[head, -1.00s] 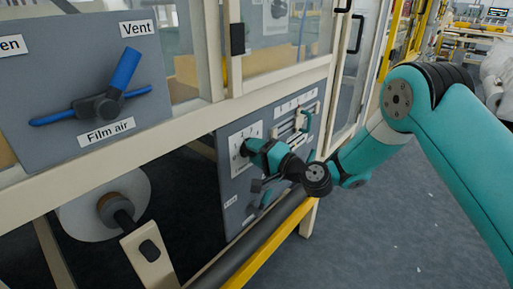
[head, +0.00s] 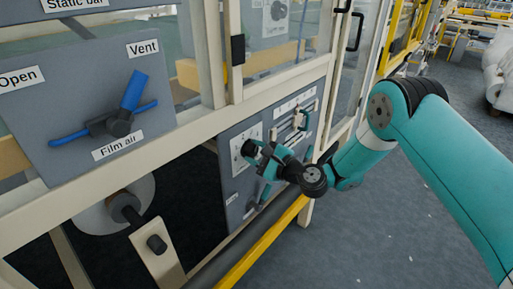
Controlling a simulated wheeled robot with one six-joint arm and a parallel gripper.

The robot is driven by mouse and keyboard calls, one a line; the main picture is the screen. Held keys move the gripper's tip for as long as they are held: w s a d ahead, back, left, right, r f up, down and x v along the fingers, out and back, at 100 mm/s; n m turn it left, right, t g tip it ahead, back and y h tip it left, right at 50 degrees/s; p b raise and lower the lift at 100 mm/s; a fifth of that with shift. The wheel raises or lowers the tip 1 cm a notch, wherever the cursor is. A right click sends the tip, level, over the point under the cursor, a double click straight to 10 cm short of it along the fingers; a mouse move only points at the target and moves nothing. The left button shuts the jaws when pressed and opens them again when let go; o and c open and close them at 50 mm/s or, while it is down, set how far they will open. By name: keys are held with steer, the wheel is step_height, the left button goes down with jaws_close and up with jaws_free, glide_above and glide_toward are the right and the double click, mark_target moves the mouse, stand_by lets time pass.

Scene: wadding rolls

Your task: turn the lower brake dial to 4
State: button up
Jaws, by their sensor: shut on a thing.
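The grey control panel (head: 229,178) is on the machine's front, right of centre. A white dial plate (head: 238,165) with small marks is on its left part. My gripper (head: 249,150) is at this plate, its fingers shut on the brake dial there. The fingers and my wrist hide the knob, and the number it points to is too small to read. I cannot tell from the label whether this is the lower dial.
A wide plate with slots and a handle (head: 300,120) is at the panel's upper right. A yellow rail (head: 262,243) runs below. A blue-handled valve (head: 131,92) is at left, above a roll shaft (head: 125,207). Open floor lies at right.

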steer(key=m+p, duration=0.2)
steer(key=m, duration=0.3)
steer(key=shift+m, duration=0.3)
steer(key=shift+d, duration=0.1)
stand_by(0.3)
steer(key=o, duration=0.9)
steer(key=b+v, duration=0.2)
steer(key=v, duration=0.1)
steer(key=shift+s+d+f, duration=0.15)
steer(key=shift+d+f, duration=0.05)
steer(key=shift+f, duration=0.15)
steer(key=b, duration=2)
glide_toward(255, 153)
steer(key=v, duration=0.8)
steer(key=shift+s+d+r, duration=0.1)
steer(key=shift+r, duration=0.1)
